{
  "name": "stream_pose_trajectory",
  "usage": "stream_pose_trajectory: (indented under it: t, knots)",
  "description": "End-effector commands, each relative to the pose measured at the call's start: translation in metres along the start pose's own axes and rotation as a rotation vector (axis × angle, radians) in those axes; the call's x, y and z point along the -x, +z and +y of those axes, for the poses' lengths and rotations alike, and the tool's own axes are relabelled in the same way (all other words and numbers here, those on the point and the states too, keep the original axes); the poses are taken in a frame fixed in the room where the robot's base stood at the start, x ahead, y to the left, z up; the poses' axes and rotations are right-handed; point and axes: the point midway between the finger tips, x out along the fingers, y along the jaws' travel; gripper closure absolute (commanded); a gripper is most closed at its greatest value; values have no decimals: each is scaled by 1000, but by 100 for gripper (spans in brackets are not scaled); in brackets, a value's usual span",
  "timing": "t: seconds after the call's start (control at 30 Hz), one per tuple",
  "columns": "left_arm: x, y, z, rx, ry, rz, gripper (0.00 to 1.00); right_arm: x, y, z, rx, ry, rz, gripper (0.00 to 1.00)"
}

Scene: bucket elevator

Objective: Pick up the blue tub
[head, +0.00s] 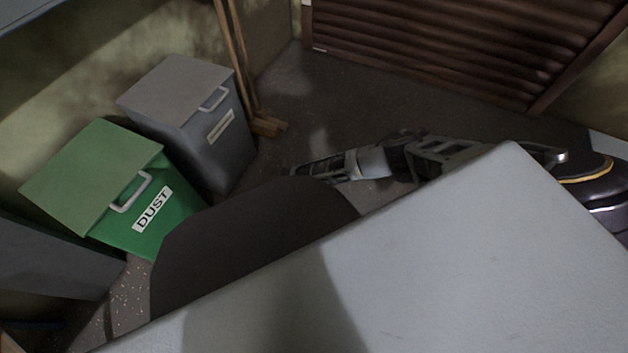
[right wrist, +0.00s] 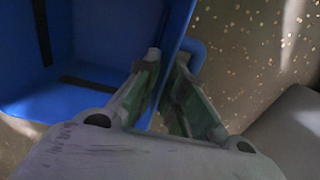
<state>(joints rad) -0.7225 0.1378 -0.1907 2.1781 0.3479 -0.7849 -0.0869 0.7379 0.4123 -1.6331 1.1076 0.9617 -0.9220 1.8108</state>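The blue tub (right wrist: 95,45) fills the upper left of the right wrist view, and I look into its open inside, which has dark strips. A blue loop handle (right wrist: 197,52) juts from its right side. My right gripper (right wrist: 168,62) is at the tub's near right wall. Its fingers are close together, one on the inner side and one on the handle side, with blue wall between them. It looks shut on the wall; the exact contact is partly hidden. The tub does not show in the head view, where parts of my right arm cross the middle right. My left gripper is not in view.
In the head view a green bin (head: 160,222) marked DUST and a grey lidded bin (head: 215,135) stand at the left. A wooden frame (head: 243,70) stands beside them. A brown slatted shutter (head: 450,45) is at the back. Floor (head: 310,95) before it is clear.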

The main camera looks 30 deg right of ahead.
Motion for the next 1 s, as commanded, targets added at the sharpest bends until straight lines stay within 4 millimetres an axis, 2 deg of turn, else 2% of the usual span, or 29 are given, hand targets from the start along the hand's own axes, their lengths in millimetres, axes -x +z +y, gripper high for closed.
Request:
stream_pose_trajectory:
  t: [0.47, 0.57, 1.0]
  knots:
    - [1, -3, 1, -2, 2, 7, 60, 0, 0, 0, 0, -1, 0, 89]
    - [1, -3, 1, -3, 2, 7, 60, 0, 0, 0, 0, -1, 0, 100]
    - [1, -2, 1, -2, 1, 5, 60, 0, 0, -1, 0, -2, 0, 100]
